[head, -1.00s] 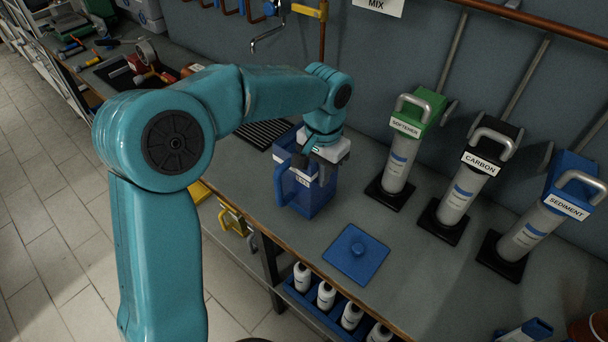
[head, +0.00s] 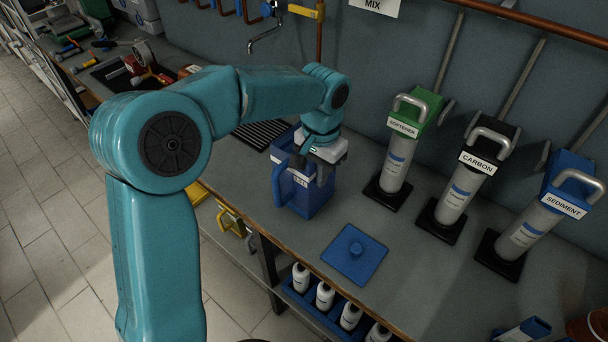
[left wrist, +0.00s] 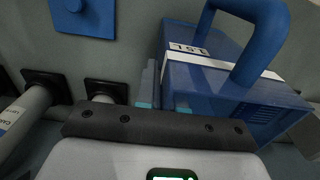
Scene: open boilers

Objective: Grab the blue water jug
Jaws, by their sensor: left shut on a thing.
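The blue water jug (head: 313,194) stands on the grey workbench under my left arm, with its handle towards the left. It also shows large in the left wrist view (left wrist: 205,80), with a white label band and its blue handle. My left gripper (head: 322,172) is over the jug's top. In the left wrist view its fingers (left wrist: 163,90) meet the jug's near upper edge and are shut on it. The jug's far side and part of its top are hidden by my gripper. My right gripper is not in view.
A flat blue lid (head: 355,254) with a knob lies on the bench in front of the jug. Softener (head: 396,160), carbon (head: 460,190) and sediment (head: 530,225) filter cylinders stand to the right. A tap (head: 265,38) is on the wall behind. White bottles (head: 325,296) sit below the bench edge.

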